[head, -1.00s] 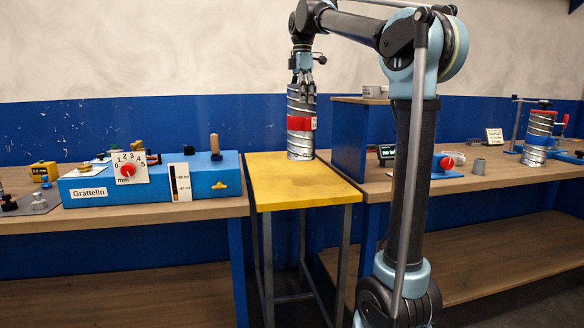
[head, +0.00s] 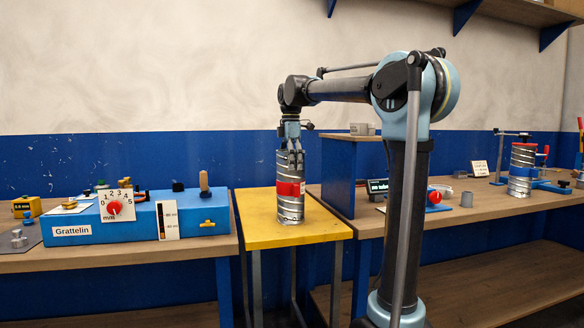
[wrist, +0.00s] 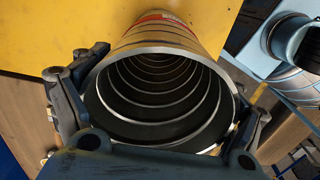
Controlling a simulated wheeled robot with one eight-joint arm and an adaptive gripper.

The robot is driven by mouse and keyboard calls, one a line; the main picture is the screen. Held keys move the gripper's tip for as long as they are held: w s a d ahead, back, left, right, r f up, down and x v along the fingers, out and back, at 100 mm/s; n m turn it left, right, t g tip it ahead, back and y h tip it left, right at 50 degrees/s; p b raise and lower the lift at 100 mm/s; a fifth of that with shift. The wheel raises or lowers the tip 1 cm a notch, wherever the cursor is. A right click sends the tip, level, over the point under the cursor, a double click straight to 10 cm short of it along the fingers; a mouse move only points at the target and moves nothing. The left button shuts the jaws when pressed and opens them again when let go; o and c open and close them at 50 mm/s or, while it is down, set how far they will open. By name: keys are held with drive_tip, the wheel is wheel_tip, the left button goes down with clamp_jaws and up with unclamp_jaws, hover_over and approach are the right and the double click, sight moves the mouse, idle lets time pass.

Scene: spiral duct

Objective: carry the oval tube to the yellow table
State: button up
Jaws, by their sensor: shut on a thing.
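The oval tube (head: 289,207) is spiral-ribbed grey metal with a red band and a white label. It is upright over the middle of the yellow table (head: 262,238), its lower end at or very near the top; I cannot tell whether it touches. My gripper (head: 291,153) is shut on its upper end from above. In the wrist view, I look into the tube's open end (wrist: 160,65), with dark fingers of my gripper (wrist: 160,112) on both sides. The yellow table (wrist: 60,30) shows behind it.
A blue Grattelin gauge box (head: 135,218) stands on the left bench. A blue panel (head: 338,172) rises just right of the yellow table. Another ribbed tube with red (head: 521,165) stands in a blue fixture on the right bench. The yellow table's front is clear.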

drive_tip(key=o, duration=1.7)
drive_tip(key=shift+c, duration=0.2)
wheel_tip(320, 180, up, 12)
